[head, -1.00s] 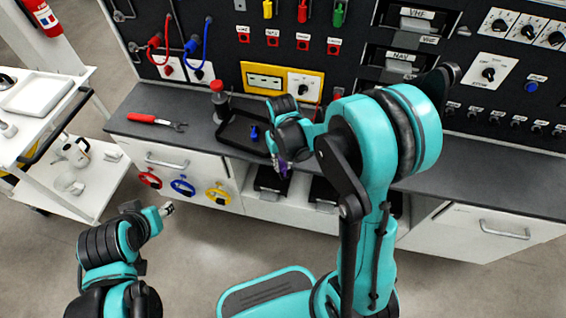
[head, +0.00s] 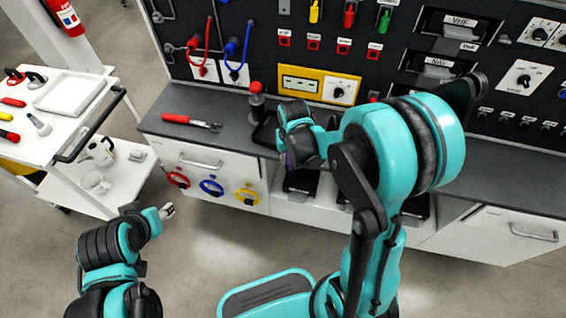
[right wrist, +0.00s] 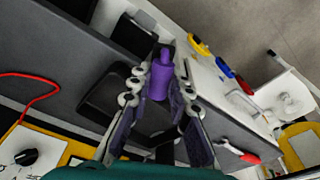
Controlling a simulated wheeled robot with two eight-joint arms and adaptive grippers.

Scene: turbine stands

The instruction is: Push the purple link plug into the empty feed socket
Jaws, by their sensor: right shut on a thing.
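The purple link plug (right wrist: 161,78) is held between the two fingers of my right gripper (right wrist: 160,88) in the right wrist view. In the head view my right gripper (head: 285,158) is over the counter's front edge, mostly behind my own wrist, and only a sliver of purple shows. My left gripper (head: 167,211) is low at the left, away from the counter, with its tips too small to read. I cannot tell which opening on the wall panel is the feed socket; red sockets (head: 314,42) and a yellow-framed unit (head: 318,85) show there.
The dark counter (head: 205,95) carries a red-handled wrench (head: 190,121) and a red-knobbed post (head: 256,102). Red (head: 207,45) and blue (head: 247,45) cables hang on the panel. A white trolley (head: 55,140) stands at the left. Open floor lies in front of the drawers.

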